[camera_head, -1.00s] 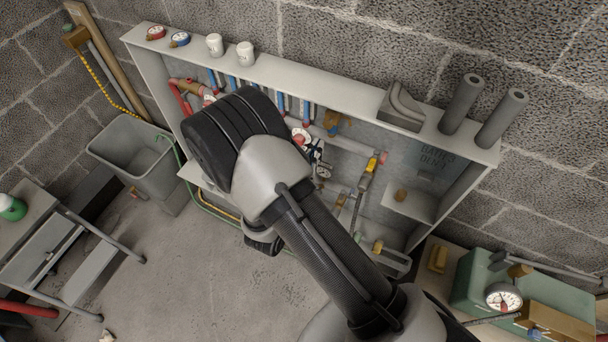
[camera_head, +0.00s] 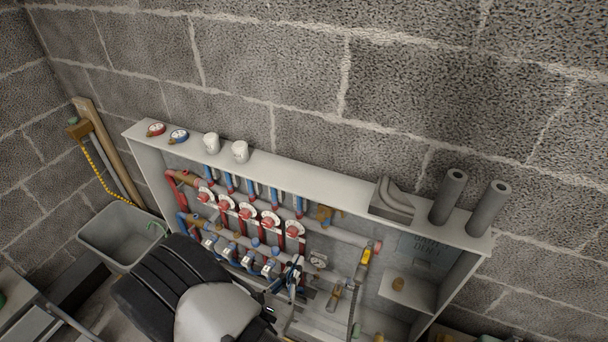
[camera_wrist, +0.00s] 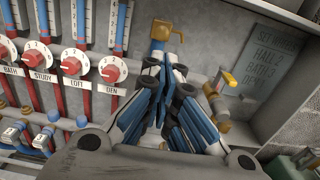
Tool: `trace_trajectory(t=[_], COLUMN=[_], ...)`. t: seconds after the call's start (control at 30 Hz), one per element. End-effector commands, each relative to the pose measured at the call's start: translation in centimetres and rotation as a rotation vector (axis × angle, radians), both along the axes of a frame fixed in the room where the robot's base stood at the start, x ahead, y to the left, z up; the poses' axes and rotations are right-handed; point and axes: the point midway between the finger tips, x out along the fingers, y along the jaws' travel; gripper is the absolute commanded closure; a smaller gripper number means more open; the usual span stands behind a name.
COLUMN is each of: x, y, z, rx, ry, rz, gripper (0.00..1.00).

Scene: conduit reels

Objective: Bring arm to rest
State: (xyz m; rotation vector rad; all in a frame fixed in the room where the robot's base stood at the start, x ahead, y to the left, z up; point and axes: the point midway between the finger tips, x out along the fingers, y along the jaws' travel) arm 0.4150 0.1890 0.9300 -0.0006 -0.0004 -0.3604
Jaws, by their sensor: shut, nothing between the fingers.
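My gripper (camera_wrist: 165,68) shows in the wrist view with its blue-and-white fingers drawn together and nothing between them. In the head view my gripper (camera_head: 293,268) is small and partly hidden behind my arm, in front of the open wall cabinet. My arm's dark, rounded joint covers the lower left part of the cabinet. In the wrist view the fingers stand in front of a grey pipe and a brass fitting (camera_wrist: 160,28). I cannot tell how far they are from these parts.
The cabinet (camera_head: 300,184) holds red dials (camera_head: 248,212), blue and red pipes and a yellow-handled valve (camera_head: 365,257). Gauges (camera_head: 179,136), white cups (camera_head: 240,151) and grey tubes (camera_head: 488,208) stand on its top. A grey sink (camera_head: 118,235) is at left. The block wall above is bare.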

Motion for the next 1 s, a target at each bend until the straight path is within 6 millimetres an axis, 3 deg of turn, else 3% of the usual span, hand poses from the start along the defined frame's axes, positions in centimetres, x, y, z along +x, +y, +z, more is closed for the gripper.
trace_trajectory(t=[0.13, 0.23, 0.37, 0.47, 0.6, 0.7, 0.83, 1.0], x=[0.2, 0.7, 1.1, 0.1, -2.8, -5.5, -9.3, -13.6], y=[-0.3, -2.1, -7.0, -11.8, -17.5, -20.4, -22.9, -23.7], z=[0.5, 2.3, 6.6, 9.9, 13.2, 14.8, 16.2, 17.5], rx=[0.009, 0.052, 0.172, 0.299, 0.503, 0.667, 0.905, 1.258], ry=[-0.004, -0.016, -0.043, -0.062, -0.086, -0.106, -0.139, -0.194], rz=[-0.018, -0.104, -0.334, -0.552, -0.838, -1.026, -1.245, -1.474], gripper=[1.0, 1.0, 1.0, 1.0, 1.0, 1.0, 1.0, 1.0])
